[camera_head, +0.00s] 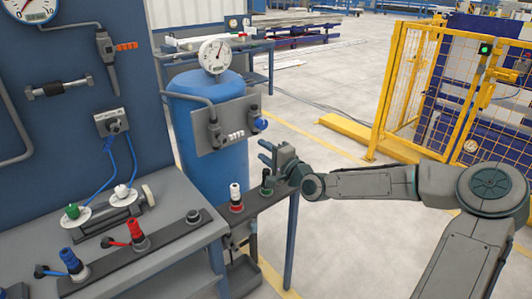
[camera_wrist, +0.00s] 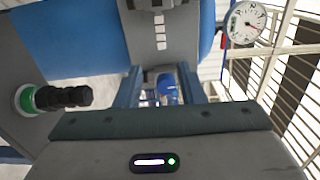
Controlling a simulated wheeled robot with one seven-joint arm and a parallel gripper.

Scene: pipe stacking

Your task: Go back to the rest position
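My gripper (camera_head: 263,151) is at the end of my outstretched arm, in front of the blue tank (camera_head: 206,158). Its two fingers are apart, with nothing seen between them. A dark pipe piece on a green ring (camera_head: 267,187) stands upright on the narrow grey shelf (camera_head: 258,208), just below and left of the gripper, seemingly apart from it. In the wrist view a black piece with a green ring (camera_wrist: 60,97) shows at the left. A black-and-white piece on a red ring (camera_head: 236,198) stands further left on the shelf.
A workbench (camera_head: 172,207) at the left holds blue and red fittings on a dark rail. A gauge (camera_head: 214,56) and a grey panel (camera_head: 228,125) are at the tank. A yellow fence (camera_head: 405,85) stands at the right. Open floor (camera_head: 330,215) lies between.

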